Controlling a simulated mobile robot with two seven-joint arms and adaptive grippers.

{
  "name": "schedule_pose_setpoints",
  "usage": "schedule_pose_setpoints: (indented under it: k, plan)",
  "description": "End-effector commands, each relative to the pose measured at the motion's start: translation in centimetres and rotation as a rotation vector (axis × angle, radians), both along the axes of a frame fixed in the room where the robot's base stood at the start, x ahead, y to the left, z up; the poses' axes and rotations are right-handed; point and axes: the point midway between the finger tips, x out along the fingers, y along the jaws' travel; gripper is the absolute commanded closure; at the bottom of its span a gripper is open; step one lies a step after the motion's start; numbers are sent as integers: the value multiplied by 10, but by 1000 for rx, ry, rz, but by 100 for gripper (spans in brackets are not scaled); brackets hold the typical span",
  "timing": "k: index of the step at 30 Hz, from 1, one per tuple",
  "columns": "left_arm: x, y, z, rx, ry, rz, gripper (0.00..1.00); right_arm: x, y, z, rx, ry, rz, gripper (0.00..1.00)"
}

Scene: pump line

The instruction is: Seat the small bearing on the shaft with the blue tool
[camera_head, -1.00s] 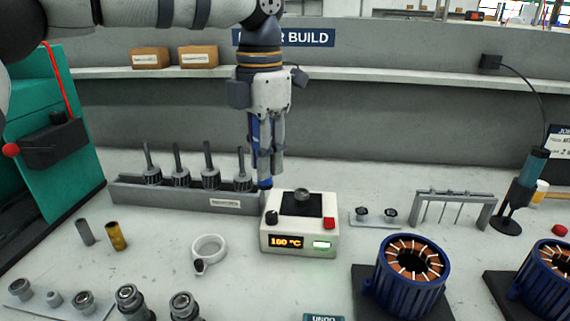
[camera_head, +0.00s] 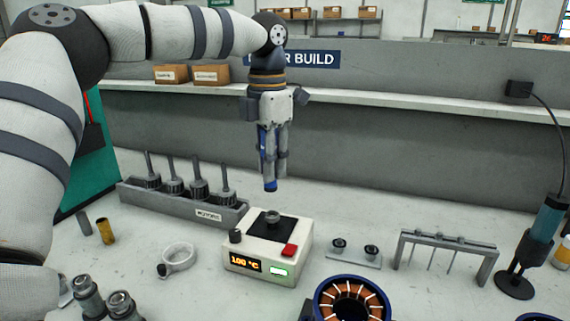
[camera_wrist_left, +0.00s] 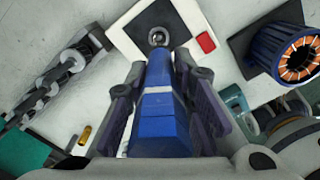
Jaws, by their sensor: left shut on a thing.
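My left gripper (camera_head: 272,165) points down and is shut on the blue tool (camera_wrist_left: 160,115). The tool's blue tip (camera_head: 270,186) hangs in the air behind and above the heater (camera_head: 268,250), touching nothing that I can see. A grey metal ring, which looks like a bearing (camera_head: 272,217), sits on the heater's dark top; it also shows in the left wrist view (camera_wrist_left: 158,37), just beyond the tool's end. Several rotors with upright shafts (camera_head: 197,170) stand in a grey rack (camera_head: 208,214) to the left. I cannot tell whether a bearing is on any shaft. My right gripper is not in view.
Two small dark rings (camera_head: 339,244) sit on a plate right of the heater, with a grey hook stand (camera_head: 446,241) beyond. A white ring clamp (camera_head: 178,257) lies left. Blue stator (camera_head: 352,301) stands in front. The bench behind the heater is clear.

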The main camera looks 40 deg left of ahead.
Motion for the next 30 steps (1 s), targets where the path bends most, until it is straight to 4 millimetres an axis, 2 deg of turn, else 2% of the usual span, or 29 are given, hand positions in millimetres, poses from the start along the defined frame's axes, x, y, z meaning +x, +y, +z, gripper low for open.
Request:
schedule_pose_setpoints:
  k: [5, 16, 30]
  plan:
    - [-2, 7, -4, 0, 1, 9, 100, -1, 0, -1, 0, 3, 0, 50]
    - [-1, 7, -42, 1, 4, 8, 100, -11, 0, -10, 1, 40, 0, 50]
    - [-2, 7, -45, 1, -3, 8, 100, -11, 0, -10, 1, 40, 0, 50]
